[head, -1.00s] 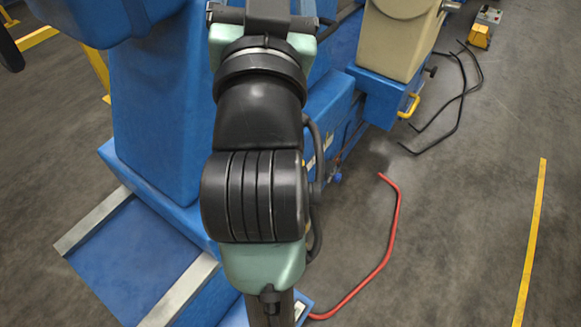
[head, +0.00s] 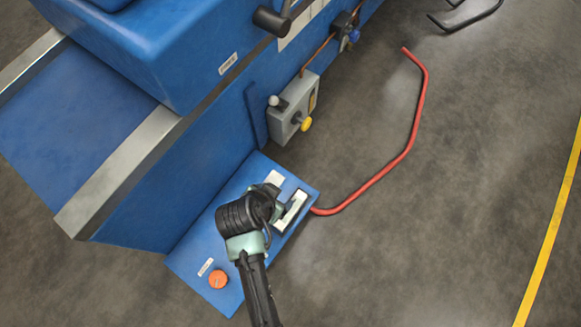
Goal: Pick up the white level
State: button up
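A white elongated piece (head: 292,208), which seems to be the white level, lies in a dark-edged recess on the blue panel (head: 190,262). My arm comes up from the bottom of the head view and ends over this panel. My gripper (head: 277,208) is small and partly hidden by my black wrist joint. It is just left of the white piece, close to it. I cannot tell whether they touch or whether the fingers are open.
An orange knob (head: 218,279) sits on the panel's lower left. A red bent bar (head: 413,125) curves right over the floor.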

jog(key=s+f+g+b, duration=0.1)
jog(key=s+f+b, duration=0.15)
jog(key=f, duration=0.35)
jog(key=b, duration=0.3)
send_over(287, 215)
jog(key=shift+h, duration=0.3)
jog(key=f, duration=0.5)
jog(key=shift+s+a, duration=0.2)
jog(key=shift+a, duration=0.05)
jog(key=shift+w+d+f, duration=0.2)
jog(key=shift+f, duration=0.25)
jog(key=b+x, duration=0.4)
jog(key=shift+s+a+f+b, duration=0.2)
jog(key=shift+a+f+b, duration=0.05)
jog(key=shift+f+b, duration=0.1)
jog(key=shift+w+d+f, duration=0.15)
jog(key=shift+f, duration=0.15)
jog(key=shift+r, duration=0.1)
grip_shut()
